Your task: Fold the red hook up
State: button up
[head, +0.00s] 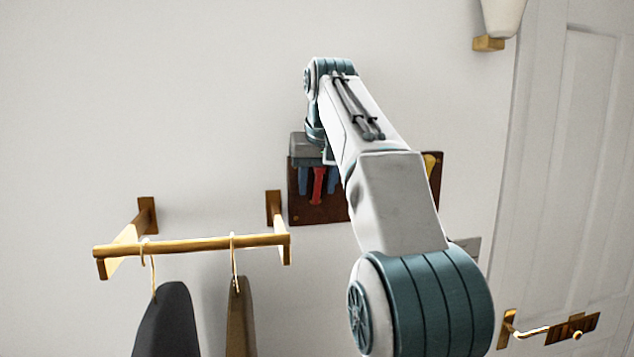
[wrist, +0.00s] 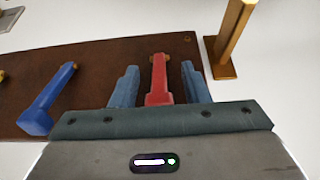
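A red hook (head: 318,186) is on a dark brown board (head: 300,213) on the wall, and it also shows in the wrist view (wrist: 159,82). It lies along the board; its near end is partly hidden behind my gripper's body in the wrist view. My gripper (wrist: 160,84) is open, with one blue-grey finger on each side of the red hook. In the head view my gripper (head: 318,182) is over the left part of the board. Narrow gaps show between fingers and hook; I cannot tell whether either touches.
A blue hook (wrist: 46,102) and a yellow hook (head: 430,166) are on the same board; my arm hides its middle. A brass rail (head: 190,246) with hanging clothes stands out from the wall at left. A door (head: 575,150) is at right.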

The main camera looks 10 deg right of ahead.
aim_at(321, 168)
jog(key=shift+v, duration=3.2)
jog(key=shift+s+r, duration=0.15)
jog(key=shift+r, duration=0.2)
jog(key=shift+s+r, duration=0.1)
